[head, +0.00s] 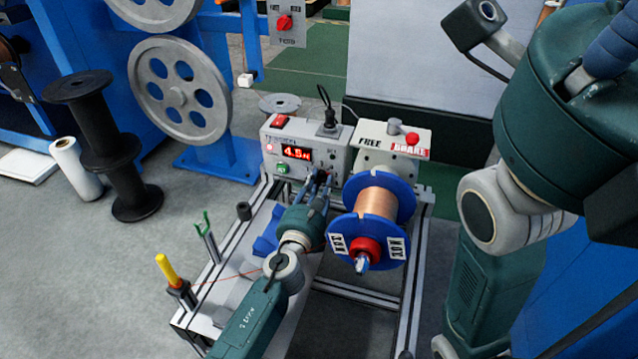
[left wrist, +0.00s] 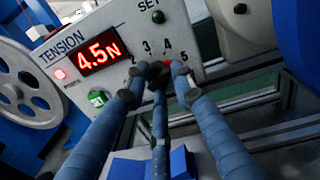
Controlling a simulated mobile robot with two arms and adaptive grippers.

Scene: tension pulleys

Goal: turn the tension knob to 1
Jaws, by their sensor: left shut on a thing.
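The grey tension box (head: 345,157) carries a red display (head: 296,153) that reads 4.5 N; the display also shows in the left wrist view (left wrist: 100,52). My left gripper (head: 318,180) is at the front of the box, and its blue fingers (left wrist: 158,78) are shut around the dark tension knob (left wrist: 157,70). At the upper right edge, part of my right gripper (head: 612,42) shows, cut off by the frame.
A copper wire spool (head: 377,204) with blue flanges stands close to the right of my left gripper. A FREE/BRAKE box (head: 392,150) is behind it. A yellow-tipped post (head: 166,268) and a green wire guide (head: 207,228) stand at the left. A red TENS knob (head: 285,23) is higher up.

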